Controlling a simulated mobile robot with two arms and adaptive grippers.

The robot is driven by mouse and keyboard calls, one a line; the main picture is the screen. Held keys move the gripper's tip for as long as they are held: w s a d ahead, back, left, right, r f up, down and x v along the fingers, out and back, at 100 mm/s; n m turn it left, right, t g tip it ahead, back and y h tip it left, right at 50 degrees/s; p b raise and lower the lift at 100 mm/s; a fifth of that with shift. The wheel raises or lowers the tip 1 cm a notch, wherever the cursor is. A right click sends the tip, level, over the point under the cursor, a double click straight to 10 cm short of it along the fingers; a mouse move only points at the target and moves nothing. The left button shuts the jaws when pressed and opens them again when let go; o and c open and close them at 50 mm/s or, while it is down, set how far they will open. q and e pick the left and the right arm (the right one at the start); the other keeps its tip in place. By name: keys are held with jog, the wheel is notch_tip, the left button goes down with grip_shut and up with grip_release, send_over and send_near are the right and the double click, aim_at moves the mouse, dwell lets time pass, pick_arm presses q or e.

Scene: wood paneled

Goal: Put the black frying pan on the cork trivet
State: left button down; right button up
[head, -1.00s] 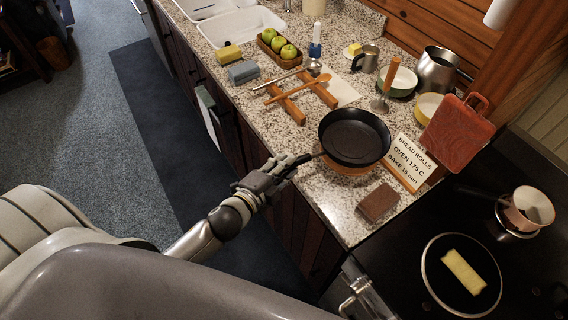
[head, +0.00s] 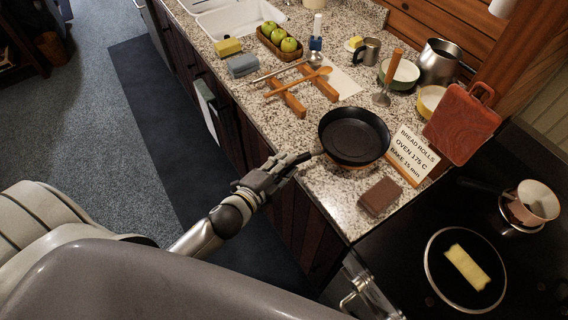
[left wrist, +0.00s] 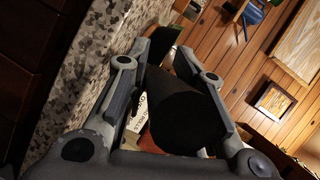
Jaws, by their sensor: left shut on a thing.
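The black frying pan (head: 354,137) is in the head view, above the counter's front right part. The cork trivet (head: 350,168) shows only as a thin brown edge under the pan; the rest is hidden. The pan looks level, and I cannot tell whether it touches the trivet. My left gripper (head: 293,160) is shut on the pan's handle, left of the pan. In the left wrist view the dark handle (left wrist: 187,122) lies between the fingers. My right gripper is not in view.
A recipe sign (head: 414,154) stands close to the pan's right. A brown block (head: 380,196) lies in front on the counter (head: 335,205). A wooden rack (head: 288,104) with spoons is behind left. A second pan (head: 465,271) with a yellow piece sits on the stove at right.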

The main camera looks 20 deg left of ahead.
pick_arm(q)
jog(key=c, duration=1.1)
grip_release()
jog(key=shift+c, duration=0.2)
jog(key=shift+f, duration=0.15)
jog(key=v, duration=1.2)
